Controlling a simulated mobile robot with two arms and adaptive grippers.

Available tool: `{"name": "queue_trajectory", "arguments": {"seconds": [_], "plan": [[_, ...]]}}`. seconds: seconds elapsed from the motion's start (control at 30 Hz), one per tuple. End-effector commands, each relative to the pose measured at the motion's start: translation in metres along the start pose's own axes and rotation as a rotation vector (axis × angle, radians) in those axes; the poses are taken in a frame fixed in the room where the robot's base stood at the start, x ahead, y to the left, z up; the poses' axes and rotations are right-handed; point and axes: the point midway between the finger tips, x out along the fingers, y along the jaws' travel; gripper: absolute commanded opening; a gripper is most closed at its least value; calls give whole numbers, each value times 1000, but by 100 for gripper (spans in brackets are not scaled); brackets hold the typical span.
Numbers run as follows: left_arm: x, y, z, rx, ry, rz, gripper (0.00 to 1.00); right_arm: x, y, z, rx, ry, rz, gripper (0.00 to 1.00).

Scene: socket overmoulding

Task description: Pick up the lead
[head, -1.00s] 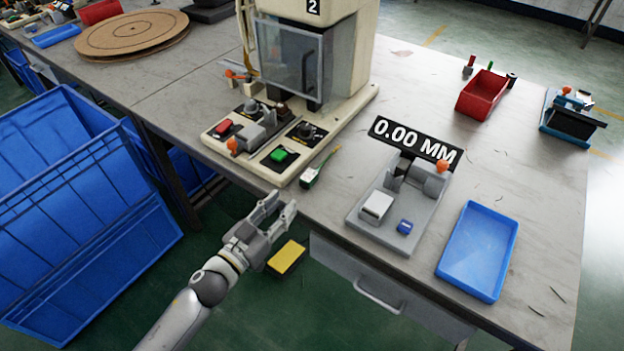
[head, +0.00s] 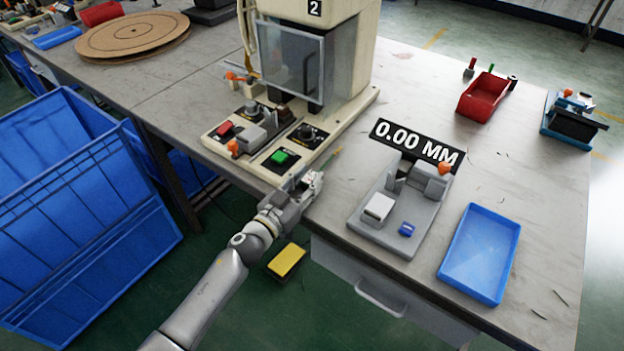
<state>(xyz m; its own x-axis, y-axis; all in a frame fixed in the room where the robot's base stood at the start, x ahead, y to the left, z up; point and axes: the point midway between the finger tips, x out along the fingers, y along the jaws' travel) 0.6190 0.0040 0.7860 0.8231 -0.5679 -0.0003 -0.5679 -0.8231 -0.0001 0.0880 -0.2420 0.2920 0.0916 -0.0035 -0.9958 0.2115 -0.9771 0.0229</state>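The lead (head: 331,158) lies near the front edge of the grey table, just right of the moulding machine's base. Only its thin far end shows; my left gripper hides the rest. My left gripper (head: 306,181) is over the table edge with its fingers at the near part of the lead. Whether the fingers are closed on the lead or only beside it, I cannot tell. My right gripper is not in view.
The machine's base (head: 262,174), with a green button (head: 281,157), is just left of my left gripper. A grey measuring fixture (head: 385,235) and a blue tray (head: 480,252) stand to the right. A yellow pedal (head: 287,260) is on the floor below.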

Motion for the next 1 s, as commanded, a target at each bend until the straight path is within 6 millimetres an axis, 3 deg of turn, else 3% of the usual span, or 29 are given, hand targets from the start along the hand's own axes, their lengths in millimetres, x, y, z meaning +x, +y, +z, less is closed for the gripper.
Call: {"name": "queue_trajectory", "arguments": {"seconds": [0.17,0.43,0.77,1.0], "plan": [[0,0,0,0,-1,0,32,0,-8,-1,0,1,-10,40],[0,0,0,0,0,0,2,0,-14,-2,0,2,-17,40],[0,0,-5,1,0,1,2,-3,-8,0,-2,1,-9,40],[0,-1,-36,5,1,2,2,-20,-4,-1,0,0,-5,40]]}}
